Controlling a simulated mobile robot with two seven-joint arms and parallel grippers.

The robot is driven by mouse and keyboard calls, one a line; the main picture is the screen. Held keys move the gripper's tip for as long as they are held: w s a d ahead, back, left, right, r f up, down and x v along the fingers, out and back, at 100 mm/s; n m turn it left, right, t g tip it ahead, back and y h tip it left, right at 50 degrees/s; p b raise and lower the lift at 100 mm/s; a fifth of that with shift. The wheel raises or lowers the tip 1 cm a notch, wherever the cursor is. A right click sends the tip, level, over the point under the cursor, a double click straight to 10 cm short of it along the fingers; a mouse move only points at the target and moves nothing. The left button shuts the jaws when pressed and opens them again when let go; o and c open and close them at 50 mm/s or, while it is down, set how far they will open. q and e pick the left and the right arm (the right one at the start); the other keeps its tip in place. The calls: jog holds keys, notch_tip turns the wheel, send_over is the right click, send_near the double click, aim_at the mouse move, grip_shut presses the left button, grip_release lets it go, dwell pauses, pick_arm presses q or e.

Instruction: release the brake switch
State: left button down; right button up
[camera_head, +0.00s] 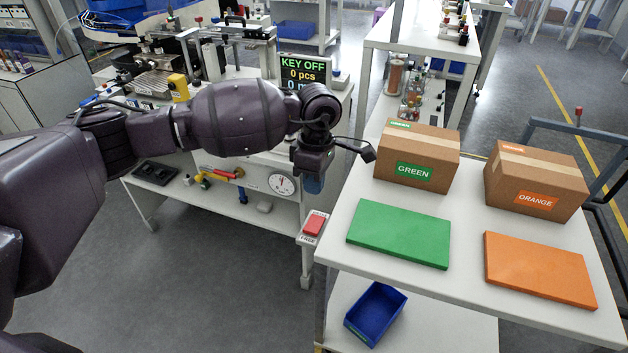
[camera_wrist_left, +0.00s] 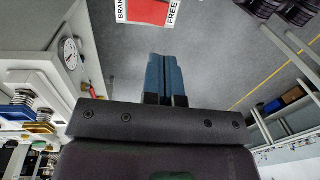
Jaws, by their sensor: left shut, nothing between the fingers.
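The brake switch (camera_head: 314,225) is a red rocker on a white plate at the front corner of the machine bench, left of the white table. Its plate reads FREE on the near side. In the left wrist view the red switch (camera_wrist_left: 148,10) shows at the top edge, partly cut off, with BRAK and FREE lettering. My left gripper (camera_head: 314,186) points down above the switch, with a gap between. Its blue fingers (camera_wrist_left: 164,78) are together, with nothing between them. My right gripper is in neither view.
A screen (camera_head: 304,72) reads KEY OFF, 0 pcs. The white table (camera_head: 340,240) bears a green mat (camera_head: 400,233), an orange mat (camera_head: 540,268) and two labelled cartons. A blue bin (camera_head: 375,313) sits below it.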

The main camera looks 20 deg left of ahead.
aim_at(313, 225)
pick_arm(q)
jog(key=f, duration=0.6)
jog(key=s+f+b, duration=0.1)
jog(key=f, duration=0.2)
jog(key=shift+s+f, duration=0.1)
jog(key=shift+f, duration=0.7)
jog(key=shift+s+f, duration=0.15)
jog(key=shift+f, duration=0.15)
jog(key=shift+w, duration=0.2)
jog(key=shift+w+r, duration=0.35)
jog(key=shift+w, duration=0.2)
jog(key=shift+r, duration=0.1)
